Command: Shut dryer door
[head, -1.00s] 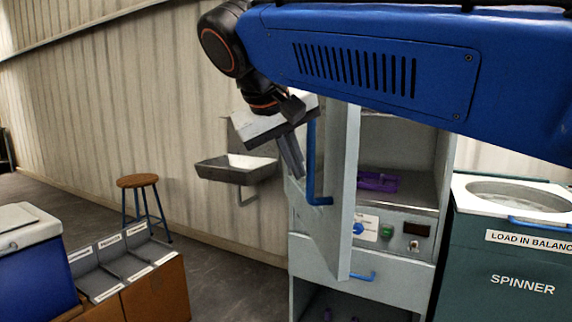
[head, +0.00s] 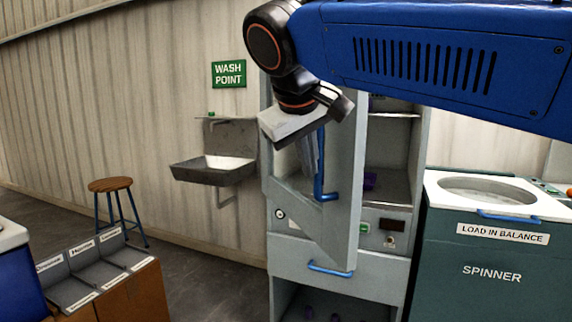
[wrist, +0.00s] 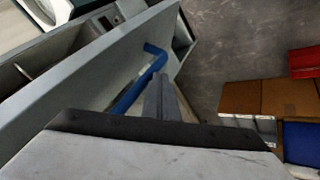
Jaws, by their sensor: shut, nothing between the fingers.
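The dryer door (head: 345,175) is a pale grey panel standing partly open in front of the dryer cabinet (head: 420,160). It has a blue bar handle (head: 320,170) on its outer face. My gripper (head: 309,168) is shut and empty, and its fingers hang just left of the handle. In the wrist view the fingers (wrist: 165,98) lie close beside the blue handle (wrist: 135,88) and the door (wrist: 75,85); I cannot tell whether they touch. My arm hides the top of the dryer and door.
A drawer with a blue handle (head: 330,270) sits below the dryer opening. A green spinner (head: 490,265) stands close on the right. A sink (head: 213,170), a stool (head: 112,188) and labelled bins (head: 95,268) are on the left. The floor between is clear.

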